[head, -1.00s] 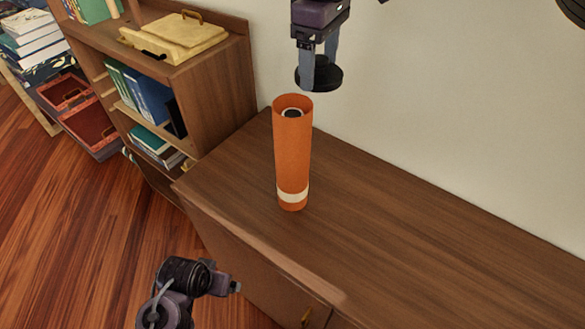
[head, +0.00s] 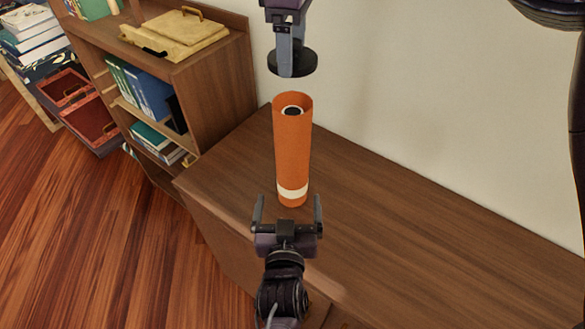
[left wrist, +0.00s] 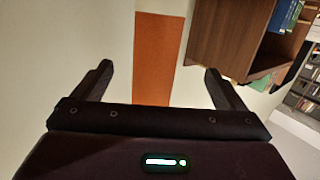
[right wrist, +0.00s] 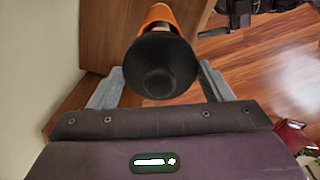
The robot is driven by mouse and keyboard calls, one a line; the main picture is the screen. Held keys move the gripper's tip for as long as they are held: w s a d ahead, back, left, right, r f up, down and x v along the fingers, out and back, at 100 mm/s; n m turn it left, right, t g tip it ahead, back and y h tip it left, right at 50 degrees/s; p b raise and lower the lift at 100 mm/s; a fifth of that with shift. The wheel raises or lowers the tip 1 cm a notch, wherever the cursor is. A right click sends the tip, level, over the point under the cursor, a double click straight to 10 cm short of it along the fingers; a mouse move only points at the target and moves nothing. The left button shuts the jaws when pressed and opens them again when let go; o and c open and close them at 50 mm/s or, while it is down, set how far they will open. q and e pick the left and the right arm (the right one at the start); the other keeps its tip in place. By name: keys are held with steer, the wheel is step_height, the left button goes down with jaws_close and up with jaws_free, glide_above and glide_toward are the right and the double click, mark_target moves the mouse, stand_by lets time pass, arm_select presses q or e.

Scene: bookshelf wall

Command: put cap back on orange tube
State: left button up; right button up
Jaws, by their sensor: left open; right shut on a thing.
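The orange tube (head: 292,155) stands upright on the wooden cabinet top, its open end up, with a pale band near its base. Something dark with a light ring shows inside its mouth. The black cap (head: 292,63) is held by my right gripper (head: 291,72), above the tube and apart from it. In the right wrist view the cap (right wrist: 160,65) hides most of the tube (right wrist: 158,16). My left gripper (head: 287,208) is open and empty in front of the tube's base, fingers on either side. In the left wrist view the tube (left wrist: 154,60) shows between the fingers.
The cabinet top (head: 430,230) is clear to the right of the tube. A wall (head: 430,90) stands close behind. A bookshelf (head: 215,85) with books and a yellow case (head: 175,35) on top stands at the left.

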mark_target(292, 171)
arm_select(q)
steer(key=shift+s+d+r+t+y, duration=0.3)
steer(key=shift+s+d+r+t, duration=0.15)
steer(key=shift+s+r+t, duration=0.2)
steer(key=shift+w, duration=0.25)
steer(key=w, duration=1.1)
steer(key=shift+w, duration=0.4)
steer(key=c, duration=1.4)
steer(key=shift+c, duration=0.3)
arm_select(e)
steer(key=shift+f, duration=2.5)
